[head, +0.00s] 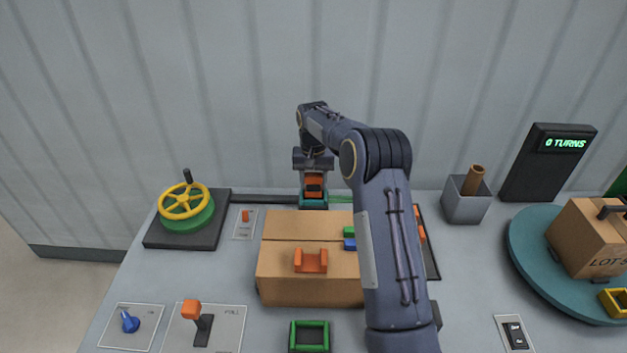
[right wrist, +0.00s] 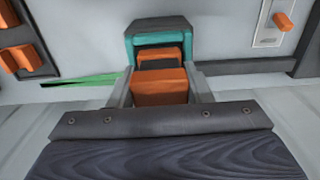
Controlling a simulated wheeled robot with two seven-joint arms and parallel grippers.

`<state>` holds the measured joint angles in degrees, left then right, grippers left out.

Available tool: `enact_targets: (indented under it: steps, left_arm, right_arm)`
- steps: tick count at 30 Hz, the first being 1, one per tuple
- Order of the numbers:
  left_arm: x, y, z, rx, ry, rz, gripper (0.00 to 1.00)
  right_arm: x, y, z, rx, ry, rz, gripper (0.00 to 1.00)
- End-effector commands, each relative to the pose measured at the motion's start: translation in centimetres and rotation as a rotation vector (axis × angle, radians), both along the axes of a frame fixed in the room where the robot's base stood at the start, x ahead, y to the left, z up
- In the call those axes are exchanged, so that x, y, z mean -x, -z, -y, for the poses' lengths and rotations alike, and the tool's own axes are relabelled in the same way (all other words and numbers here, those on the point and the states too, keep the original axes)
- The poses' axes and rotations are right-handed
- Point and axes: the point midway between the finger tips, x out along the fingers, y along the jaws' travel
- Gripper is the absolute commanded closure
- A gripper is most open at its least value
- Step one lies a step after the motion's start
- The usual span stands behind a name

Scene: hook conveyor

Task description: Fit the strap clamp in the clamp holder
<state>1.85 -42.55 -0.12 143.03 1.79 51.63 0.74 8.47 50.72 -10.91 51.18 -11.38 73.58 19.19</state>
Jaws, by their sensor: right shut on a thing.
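The strap clamp, an orange piece with dark parts, is between the jaws of my right gripper (head: 313,186) at the back of the table. In the right wrist view, the gripper (right wrist: 160,90) is shut on the orange clamp (right wrist: 160,82). The clamp holder, a teal and dark open box (head: 313,203), is right at the clamp's end. In the right wrist view, the holder (right wrist: 131,52) frames the clamp's far orange part. I cannot tell how deep the clamp sits or whether it touches the holder. My left gripper is not in view.
A cardboard box (head: 285,285) with an orange cradle (head: 310,261) stands in front. A yellow handwheel (head: 184,199) is left. A grey bin (head: 465,202), a counter display (head: 550,160) and a teal turntable (head: 530,255) with a carton are right. My right arm hides part of the table.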

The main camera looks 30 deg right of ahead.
Motion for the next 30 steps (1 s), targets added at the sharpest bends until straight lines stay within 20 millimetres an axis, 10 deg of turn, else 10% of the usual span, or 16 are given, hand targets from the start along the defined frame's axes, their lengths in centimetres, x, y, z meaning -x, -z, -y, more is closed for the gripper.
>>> enact_targets:
  steps: [26,27,30]
  left_arm:
    - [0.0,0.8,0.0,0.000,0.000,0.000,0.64]
    - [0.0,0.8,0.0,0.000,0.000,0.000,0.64]
    - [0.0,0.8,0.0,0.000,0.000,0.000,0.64]
  right_arm:
    - [0.0,1.4,0.0,0.000,0.000,0.000,0.81]
    - [0.0,1.4,0.0,0.000,0.000,0.000,0.50]
    - [0.0,1.4,0.0,0.000,0.000,0.000,0.37]
